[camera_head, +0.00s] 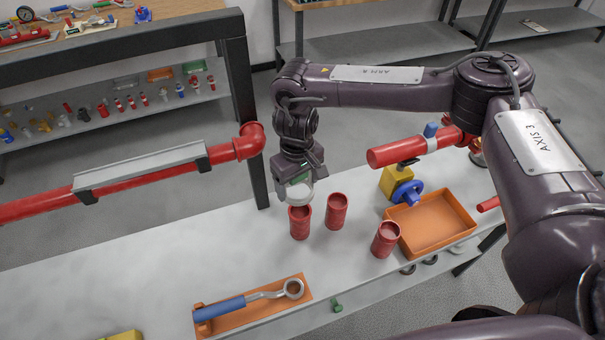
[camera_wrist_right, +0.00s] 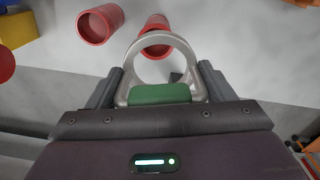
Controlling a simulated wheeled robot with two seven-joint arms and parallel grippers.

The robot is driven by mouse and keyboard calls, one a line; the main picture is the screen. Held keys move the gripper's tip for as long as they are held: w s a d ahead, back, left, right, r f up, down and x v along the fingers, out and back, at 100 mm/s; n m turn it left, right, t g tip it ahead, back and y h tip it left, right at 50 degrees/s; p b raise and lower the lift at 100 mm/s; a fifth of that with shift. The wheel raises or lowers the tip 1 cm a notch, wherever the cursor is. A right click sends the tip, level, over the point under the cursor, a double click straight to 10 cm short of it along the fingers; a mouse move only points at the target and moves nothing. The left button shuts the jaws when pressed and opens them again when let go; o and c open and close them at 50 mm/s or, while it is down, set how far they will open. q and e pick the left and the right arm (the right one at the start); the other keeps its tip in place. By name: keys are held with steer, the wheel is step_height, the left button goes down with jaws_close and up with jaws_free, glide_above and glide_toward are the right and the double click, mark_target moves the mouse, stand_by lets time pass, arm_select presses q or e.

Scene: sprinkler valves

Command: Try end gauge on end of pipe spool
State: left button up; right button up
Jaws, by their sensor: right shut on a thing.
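My right gripper (camera_head: 297,183) is shut on the green handle (camera_wrist_right: 160,94) of a grey ring-shaped end gauge (camera_head: 299,194). The gauge's ring (camera_wrist_right: 160,40) points away from the gripper in the wrist view. The ring is over or just behind the left spool's top in the head view. In the wrist view a red spool (camera_wrist_right: 155,24) shows partly through the ring, off its centre. I cannot tell whether they touch. My left gripper is out of view.
A blue-handled ring tool (camera_head: 245,300) lies in an orange holder (camera_head: 303,286) on the bench (camera_head: 150,260). An orange tray (camera_head: 435,222), a yellow stand (camera_head: 395,181) and a clamped red pipe (camera_head: 398,151) are at right. A long red pipe (camera_head: 222,154) runs at left.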

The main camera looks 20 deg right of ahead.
steer(key=d, duration=0.1)
steer(key=b, duration=0.2)
glide_above(300, 211)
step_height(300, 211, down, 5)
steer(key=shift+f, duration=0.85)
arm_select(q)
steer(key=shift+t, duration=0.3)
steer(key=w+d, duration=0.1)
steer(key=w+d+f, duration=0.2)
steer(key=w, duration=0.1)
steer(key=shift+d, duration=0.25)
arm_select(e)
steer(key=shift+w+f, duration=0.1)
steer(key=shift+f, duration=0.25)
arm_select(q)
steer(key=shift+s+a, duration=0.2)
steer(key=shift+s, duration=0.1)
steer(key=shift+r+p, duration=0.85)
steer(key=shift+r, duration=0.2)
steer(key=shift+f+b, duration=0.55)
arm_select(e)
steer(key=shift+f, duration=1.15)
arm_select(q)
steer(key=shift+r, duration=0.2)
arm_select(e)
steer(key=shift+r, duration=0.15)
